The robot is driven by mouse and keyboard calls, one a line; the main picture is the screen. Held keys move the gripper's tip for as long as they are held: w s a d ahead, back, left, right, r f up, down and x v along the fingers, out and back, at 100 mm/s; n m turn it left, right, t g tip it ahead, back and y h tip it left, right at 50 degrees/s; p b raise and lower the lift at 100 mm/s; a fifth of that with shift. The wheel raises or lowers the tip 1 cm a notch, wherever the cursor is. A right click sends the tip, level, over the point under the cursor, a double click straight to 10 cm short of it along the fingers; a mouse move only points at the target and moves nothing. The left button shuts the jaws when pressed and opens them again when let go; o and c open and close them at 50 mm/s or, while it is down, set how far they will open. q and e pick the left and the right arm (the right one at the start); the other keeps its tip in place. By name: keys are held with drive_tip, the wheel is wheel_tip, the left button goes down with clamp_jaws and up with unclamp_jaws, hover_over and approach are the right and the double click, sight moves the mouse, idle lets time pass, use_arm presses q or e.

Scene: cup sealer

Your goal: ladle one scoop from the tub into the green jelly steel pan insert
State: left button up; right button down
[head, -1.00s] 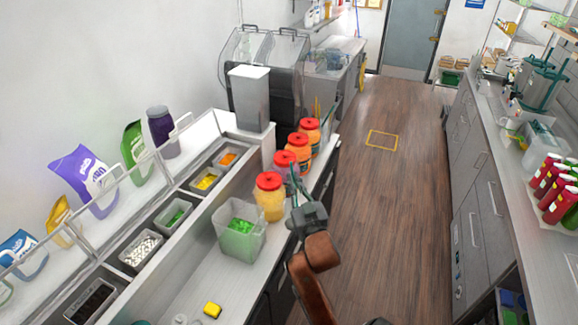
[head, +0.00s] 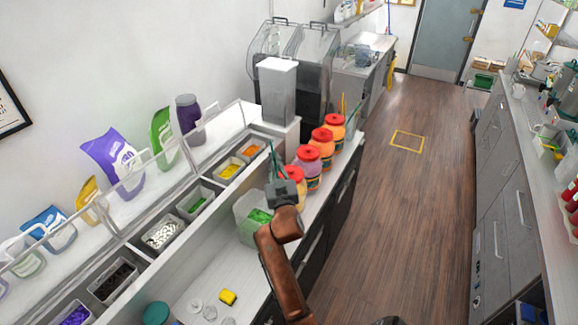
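The clear tub (head: 244,206) with green jelly in it stands on the counter, its right side partly covered by my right arm. The green jelly steel pan insert (head: 195,204) sits in the row of pans behind and left of the tub. My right gripper (head: 277,160) is above the counter, just right of and above the tub, in front of the nearest red-lidded jar. Its two thin teal fingers look apart, with nothing seen between them. I cannot make out a ladle. My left gripper is not in view.
Several red-lidded jars (head: 308,168) line the counter right of the tub. Other pans, such as one with white pieces (head: 164,234), flank the green one. A clear rail runs behind.

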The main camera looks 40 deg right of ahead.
drive_tip(key=w+a+b, duration=0.3)
drive_tip(key=w+b, duration=0.1)
drive_tip(key=w, duration=0.4)
drive_tip(key=f+b, duration=0.2)
drive_tip(key=f, duration=0.1)
drive_tip(key=f+b, duration=0.3)
drive_tip(key=shift+a, duration=0.2)
drive_tip(key=shift+s+d, duration=0.1)
drive_tip(key=shift+f, duration=0.1)
wheel_tip(320, 180, down, 16)
drive_tip(key=b, duration=1.2)
drive_tip(key=shift+r+b, duration=0.25)
drive_tip(key=shift+b, duration=0.1)
drive_tip(key=shift+r, duration=0.15)
idle(0.7)
